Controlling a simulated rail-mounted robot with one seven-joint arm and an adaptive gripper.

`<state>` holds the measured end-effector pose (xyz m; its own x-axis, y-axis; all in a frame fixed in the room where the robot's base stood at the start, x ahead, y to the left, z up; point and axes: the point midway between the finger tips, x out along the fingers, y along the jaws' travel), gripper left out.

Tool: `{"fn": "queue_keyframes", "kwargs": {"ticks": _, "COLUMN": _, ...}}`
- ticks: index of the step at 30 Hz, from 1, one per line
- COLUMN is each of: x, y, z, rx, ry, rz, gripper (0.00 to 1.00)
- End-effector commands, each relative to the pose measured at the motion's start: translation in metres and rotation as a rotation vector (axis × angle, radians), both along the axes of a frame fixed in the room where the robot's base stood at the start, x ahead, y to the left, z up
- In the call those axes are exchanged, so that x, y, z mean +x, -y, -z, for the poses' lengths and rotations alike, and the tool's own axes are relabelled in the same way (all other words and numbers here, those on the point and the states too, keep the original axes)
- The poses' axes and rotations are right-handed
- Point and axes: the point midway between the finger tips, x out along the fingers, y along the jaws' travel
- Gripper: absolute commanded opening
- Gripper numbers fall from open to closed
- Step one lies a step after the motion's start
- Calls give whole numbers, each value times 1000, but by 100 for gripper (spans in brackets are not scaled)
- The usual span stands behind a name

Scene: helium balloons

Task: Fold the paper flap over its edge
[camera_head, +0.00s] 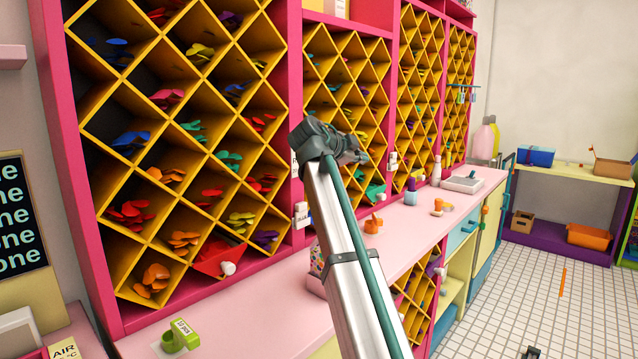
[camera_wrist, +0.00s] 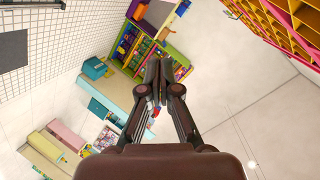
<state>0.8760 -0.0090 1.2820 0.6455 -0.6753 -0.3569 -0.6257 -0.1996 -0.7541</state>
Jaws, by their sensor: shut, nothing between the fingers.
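No paper flap can be picked out for certain. A red, flat, pointed piece (camera_head: 215,258) hangs at the lower part of the diamond rack in the head view, with a white knob (camera_head: 228,268) at its lower right; I cannot tell if it is the flap. My gripper (camera_wrist: 158,72) is shut and empty in the wrist view, its fingertips together. In the head view my arm reaches up the middle, and its dark end stands in front of the rack, above the pink counter. The gripper is apart from the red piece, to its upper right.
The yellow diamond rack (camera_head: 196,128) holds several bunches of coloured balloons. The pink counter (camera_head: 408,226) bears a green tape dispenser (camera_head: 180,337), an orange item (camera_head: 373,223) and a grey device (camera_head: 463,184). A yellow-topped shelf (camera_head: 566,172) stands at the back right. Tiled floor at right is mostly clear.

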Motion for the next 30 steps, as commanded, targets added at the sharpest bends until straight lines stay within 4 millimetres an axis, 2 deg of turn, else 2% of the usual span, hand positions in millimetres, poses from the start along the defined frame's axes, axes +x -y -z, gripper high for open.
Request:
{"fn": "queue_keyframes", "kwargs": {"ticks": 1, "x": 4, "y": 4, "z": -16, "rx": 3, "ry": -66, "rz": -25, "gripper": 0}}
{"fn": "queue_keyframes", "kwargs": {"ticks": 5, "x": 12, "y": 5, "z": -14, "rx": 3, "ry": -257, "rz": -132, "gripper": 0}}
{"fn": "queue_keyframes", "kwargs": {"ticks": 11, "x": 18, "y": -3, "z": -8, "rx": -22, "ry": -585, "rz": -414, "gripper": 0}}
{"fn": "queue_keyframes", "kwargs": {"ticks": 15, "x": 16, "y": -20, "z": 1, "rx": -72, "ry": -800, "rz": -712, "gripper": 0}}
{"fn": "queue_keyframes", "kwargs": {"ticks": 21, "x": 4, "y": -56, "z": 15, "rx": -205, "ry": -988, "rz": -1198, "gripper": 0}}
{"fn": "queue_keyframes", "kwargs": {"ticks": 25, "x": -7, "y": -85, "z": 28, "rx": -344, "ry": -1029, "rz": -1530, "gripper": 0}}
{"fn": "queue_keyframes", "kwargs": {"ticks": 30, "x": -21, "y": -110, "z": 29, "rx": -558, "ry": -1009, "rz": -1878, "gripper": 0}}
